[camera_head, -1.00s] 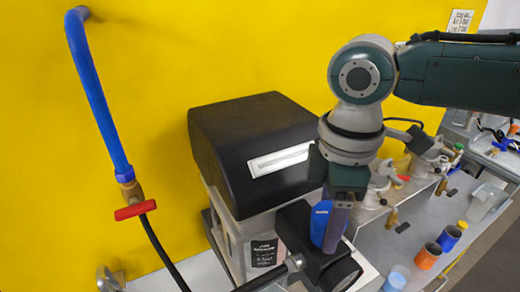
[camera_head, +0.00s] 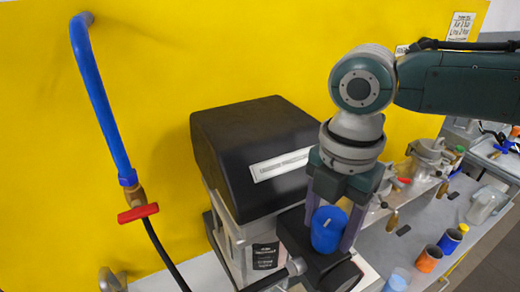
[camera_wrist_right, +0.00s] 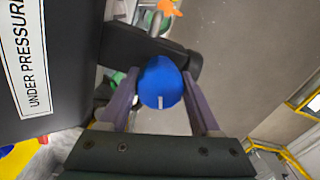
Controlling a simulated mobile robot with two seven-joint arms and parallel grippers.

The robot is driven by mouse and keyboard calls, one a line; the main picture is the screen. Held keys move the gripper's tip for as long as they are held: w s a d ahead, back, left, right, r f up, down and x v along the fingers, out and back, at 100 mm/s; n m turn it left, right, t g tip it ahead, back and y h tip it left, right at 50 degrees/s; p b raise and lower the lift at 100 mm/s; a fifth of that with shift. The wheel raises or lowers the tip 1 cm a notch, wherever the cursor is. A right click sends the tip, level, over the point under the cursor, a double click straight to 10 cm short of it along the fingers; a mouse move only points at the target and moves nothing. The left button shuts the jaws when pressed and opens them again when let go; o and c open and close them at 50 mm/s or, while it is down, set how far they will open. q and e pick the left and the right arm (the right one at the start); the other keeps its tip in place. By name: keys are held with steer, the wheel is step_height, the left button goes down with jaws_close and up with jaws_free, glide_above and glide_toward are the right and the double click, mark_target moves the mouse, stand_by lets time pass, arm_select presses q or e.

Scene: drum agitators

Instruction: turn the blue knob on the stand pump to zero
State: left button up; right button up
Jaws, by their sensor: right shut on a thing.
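The stand pump is a black-topped, light-bodied machine (camera_head: 262,150) against the yellow wall. Its blue knob (camera_head: 327,232) sits on the black lower part at the front, and it also shows in the right wrist view (camera_wrist_right: 160,78). Part of the knob's sides is hidden by the fingers. My left gripper is not in view.
A blue pipe (camera_head: 104,100) with a red-handled valve (camera_head: 138,213) and a black hose stands at the left. Orange (camera_head: 429,258) and blue (camera_head: 449,240) cups stand on the grey bench at the right. Other pumps (camera_head: 428,155) stand behind my right gripper.

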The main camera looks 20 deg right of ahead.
mark_target(331, 217)
steer(key=shift+a+n, duration=0.1)
steer(key=shift+n, duration=0.5)
steer(key=shift+r, duration=0.1)
steer(key=o, duration=1.4)
steer(key=shift+c, duration=0.2)
step_height(331, 217, up, 9)
steer(key=b, duration=0.3)
steer(key=shift+r+b, duration=0.2)
steer(key=shift+b, duration=0.15)
steer(key=shift+r, duration=0.25)
